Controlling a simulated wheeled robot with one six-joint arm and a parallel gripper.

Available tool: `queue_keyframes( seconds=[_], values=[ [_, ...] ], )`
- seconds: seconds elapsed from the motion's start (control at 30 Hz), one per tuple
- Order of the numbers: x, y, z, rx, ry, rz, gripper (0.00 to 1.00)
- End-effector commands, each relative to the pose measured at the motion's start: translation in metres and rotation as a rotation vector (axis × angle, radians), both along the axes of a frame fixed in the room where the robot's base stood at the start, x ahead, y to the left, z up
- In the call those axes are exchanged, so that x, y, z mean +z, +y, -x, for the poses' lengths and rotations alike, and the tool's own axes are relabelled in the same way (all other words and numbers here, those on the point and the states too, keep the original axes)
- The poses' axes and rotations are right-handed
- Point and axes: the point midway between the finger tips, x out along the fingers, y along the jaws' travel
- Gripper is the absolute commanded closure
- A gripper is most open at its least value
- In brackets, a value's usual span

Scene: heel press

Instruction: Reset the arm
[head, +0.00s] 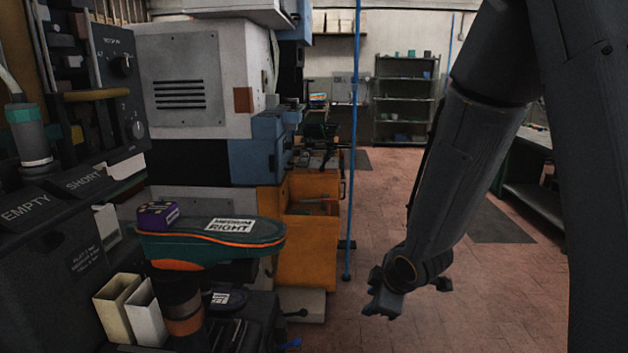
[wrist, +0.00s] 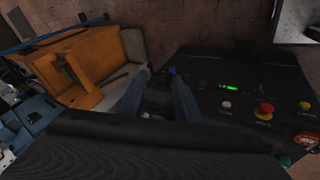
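My gripper (head: 400,297) hangs at the low end of my arm in the head view, over the tiled floor and right of the machine. In the wrist view its two fingers (wrist: 158,98) stand apart. I see nothing held between them, though the gap is dark. A green and orange sole-shaped piece (head: 190,251) labelled MEDIUM RIGHT lies on the press at left, well apart from my gripper. A small purple block (head: 158,215) sits on its left end.
An orange cabinet (head: 307,261) and a blue pole (head: 351,150) stand left of my gripper. A dark control panel (wrist: 250,95) with red and yellow buttons is at right in the wrist view. Green shelves (head: 404,100) stand far back. The middle floor is clear.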

Motion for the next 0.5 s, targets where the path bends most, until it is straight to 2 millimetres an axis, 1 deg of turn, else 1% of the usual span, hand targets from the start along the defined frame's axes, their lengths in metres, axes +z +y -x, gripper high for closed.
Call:
queue_keyframes(
  seconds=[0.03,0.07,0.1,0.17,0.2,0.3,0.33,0.4,0.5],
  values=[
    [0.011,-0.020,0.015,-0.166,0.060,-0.018,0.69],
    [0.015,-0.031,0.026,-0.271,0.100,-0.034,0.69],
    [0.019,-0.043,0.043,-0.407,0.155,-0.055,0.69],
    [0.027,-0.056,0.069,-0.596,0.232,-0.092,0.69],
    [0.031,-0.061,0.087,-0.712,0.282,-0.117,0.69],
    [0.040,-0.065,0.125,-0.949,0.386,-0.173,0.69],
    [0.043,-0.065,0.134,-1.005,0.412,-0.186,0.69],
    [0.047,-0.064,0.150,-1.105,0.459,-0.212,0.69],
    [0.050,-0.060,0.164,-1.182,0.499,-0.230,0.69]
  ],
)
